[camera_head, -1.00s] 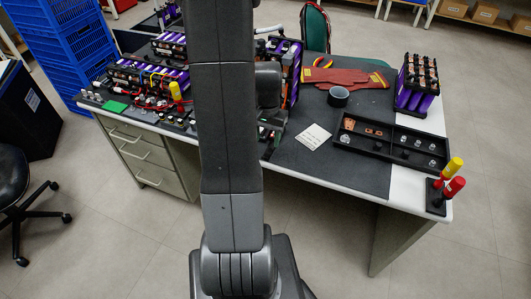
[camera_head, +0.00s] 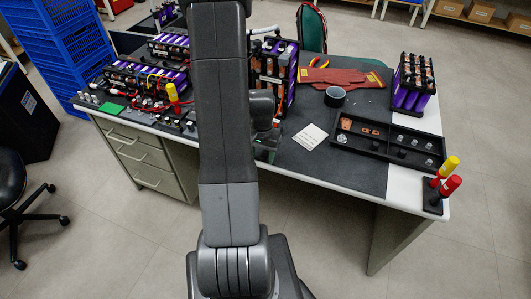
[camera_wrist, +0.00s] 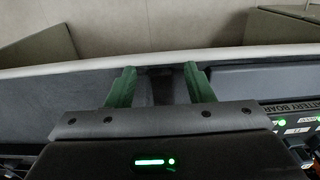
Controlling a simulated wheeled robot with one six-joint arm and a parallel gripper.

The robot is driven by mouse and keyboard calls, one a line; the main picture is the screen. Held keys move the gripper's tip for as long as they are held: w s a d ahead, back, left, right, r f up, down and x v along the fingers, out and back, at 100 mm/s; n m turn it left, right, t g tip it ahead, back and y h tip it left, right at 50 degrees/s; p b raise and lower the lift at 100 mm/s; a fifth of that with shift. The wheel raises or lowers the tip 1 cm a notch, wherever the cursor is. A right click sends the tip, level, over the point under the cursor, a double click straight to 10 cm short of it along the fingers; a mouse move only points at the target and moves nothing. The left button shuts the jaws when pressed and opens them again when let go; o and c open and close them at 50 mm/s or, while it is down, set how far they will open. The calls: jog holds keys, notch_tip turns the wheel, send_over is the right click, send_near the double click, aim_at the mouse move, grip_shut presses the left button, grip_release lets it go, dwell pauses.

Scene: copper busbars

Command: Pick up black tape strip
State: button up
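My gripper (camera_wrist: 160,88) shows in the wrist view with its two green fingers apart. It is over the dark mat (camera_wrist: 60,92) near the table's pale front edge. A narrow black piece (camera_wrist: 162,90) shows between the fingers and apart from both; it may be the black tape strip, but I cannot tell for sure. In the head view my arm hides most of the gripper and the table part under it. No black tape strip stands out there against the dark mat (camera_head: 355,175).
A dark round cup-like thing (camera_head: 335,96) stands behind a white card (camera_head: 310,137). A black compartment tray (camera_head: 385,140) is at the right. Red and yellow screwdrivers (camera_head: 447,180) stand at the right corner. Battery modules (camera_head: 275,75) stand behind my arm. A labelled board (camera_wrist: 295,122) is right of the gripper.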

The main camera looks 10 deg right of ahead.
jog(key=c, duration=0.7)
jog(key=shift+r, duration=0.1)
